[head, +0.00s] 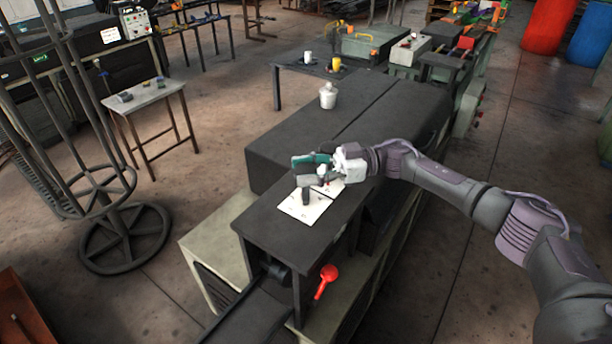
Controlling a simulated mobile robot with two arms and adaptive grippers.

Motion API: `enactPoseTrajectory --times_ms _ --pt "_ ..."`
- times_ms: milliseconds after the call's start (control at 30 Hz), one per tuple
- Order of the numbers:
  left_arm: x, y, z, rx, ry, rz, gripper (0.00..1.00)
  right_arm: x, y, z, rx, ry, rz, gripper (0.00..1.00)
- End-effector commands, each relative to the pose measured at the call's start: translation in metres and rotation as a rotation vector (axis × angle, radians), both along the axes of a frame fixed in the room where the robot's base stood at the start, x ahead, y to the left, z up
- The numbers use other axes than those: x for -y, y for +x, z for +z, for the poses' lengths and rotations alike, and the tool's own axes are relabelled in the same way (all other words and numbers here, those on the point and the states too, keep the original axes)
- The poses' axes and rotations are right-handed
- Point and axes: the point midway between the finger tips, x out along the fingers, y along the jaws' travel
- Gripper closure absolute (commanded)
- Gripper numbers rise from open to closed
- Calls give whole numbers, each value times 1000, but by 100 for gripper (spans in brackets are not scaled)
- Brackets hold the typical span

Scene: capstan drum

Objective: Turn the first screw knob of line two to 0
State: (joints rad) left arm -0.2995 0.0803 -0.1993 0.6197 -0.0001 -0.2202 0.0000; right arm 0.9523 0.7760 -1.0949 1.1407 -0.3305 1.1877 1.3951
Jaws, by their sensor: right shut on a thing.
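A white plate (297,209) lies on the dark top of the machine (262,222), with small dark marks that are too small to read. My right gripper (305,188) comes in from the right and points down over this plate. Its fingers are shut at a screw knob on the plate, which they hide almost wholly. I cannot make out the knob's setting or which line it belongs to. My left gripper is not in view.
A red-handled lever (326,279) sticks out at the machine's front. A white jar (327,95) stands on the dark cover behind. A wire-frame stand (124,238) is at the left, near a small table (143,97). Floor between them is clear.

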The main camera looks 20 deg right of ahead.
Motion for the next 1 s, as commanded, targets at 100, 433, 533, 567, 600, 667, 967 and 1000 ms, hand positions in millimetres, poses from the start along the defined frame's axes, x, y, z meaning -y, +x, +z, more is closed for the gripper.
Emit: enactPoseTrajectory --times_ms 100,433,533,567,600,667,967,1000 --pt "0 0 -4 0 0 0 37 -1 0 -1 -1 0 18 82" --pt "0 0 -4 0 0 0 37 -1 0 -1 -2 -1 26 82" --pt "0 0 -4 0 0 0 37 -1 -1 -1 -2 -1 26 82" --pt "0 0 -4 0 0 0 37 -1 -1 -1 -2 -1 26 44" --pt "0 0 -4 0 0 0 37 -1 -1 -1 -2 -1 26 38" --pt "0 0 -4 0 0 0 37 -1 -1 -1 -2 -1 26 28" --pt "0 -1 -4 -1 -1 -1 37 -1 0 0 -1 0 25 21" --pt "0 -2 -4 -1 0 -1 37 -1 0 0 -1 0 25 21"
